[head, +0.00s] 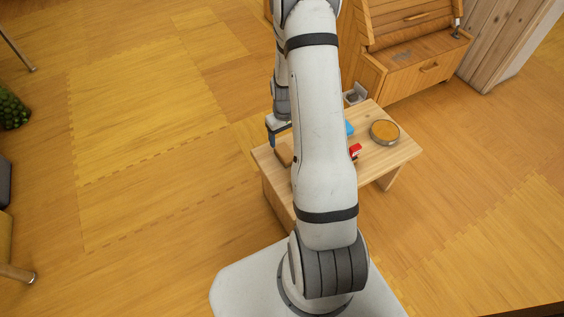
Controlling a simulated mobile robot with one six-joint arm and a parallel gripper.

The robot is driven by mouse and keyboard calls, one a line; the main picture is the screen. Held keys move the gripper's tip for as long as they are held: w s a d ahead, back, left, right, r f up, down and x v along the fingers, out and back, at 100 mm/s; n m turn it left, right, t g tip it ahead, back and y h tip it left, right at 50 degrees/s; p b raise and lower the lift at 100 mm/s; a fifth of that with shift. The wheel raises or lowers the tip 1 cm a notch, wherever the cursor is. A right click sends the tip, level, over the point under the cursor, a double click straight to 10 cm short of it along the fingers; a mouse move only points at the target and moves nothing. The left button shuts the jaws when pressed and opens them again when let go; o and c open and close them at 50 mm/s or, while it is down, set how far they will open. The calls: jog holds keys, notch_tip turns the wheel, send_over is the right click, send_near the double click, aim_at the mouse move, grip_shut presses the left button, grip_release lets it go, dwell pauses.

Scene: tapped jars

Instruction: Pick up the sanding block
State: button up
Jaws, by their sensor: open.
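A small brown block (285,154), which looks like the sanding block, lies near the left edge of a low wooden table (402,151). My arm hides part of the block's right side. My gripper (275,139) is at the table's left end, just behind and to the left of the block in the picture. It is open. The fingertips are small and partly hidden, and I cannot tell whether they touch the block.
On the table are a round dish with an orange-yellow top (384,131), a small red item (355,151) and a blue item (349,128), partly behind my arm. A grey item (356,94) is at the back edge. A wooden cabinet (405,75) stands behind.

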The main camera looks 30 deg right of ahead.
aim_at(285, 152)
notch_tip(285, 152, down, 3)
jog(key=shift+f+b, duration=0.15)
jog(key=shift+b, duration=0.3)
jog(key=f, duration=0.1)
jog(key=f+b, duration=0.1)
jog(key=f, duration=0.1)
jog(key=f+b, duration=0.1)
jog(key=f, duration=0.1)
jog(key=shift+s+f, duration=0.15)
jog(key=shift+s, duration=0.25)
jog(key=c, duration=1.1)
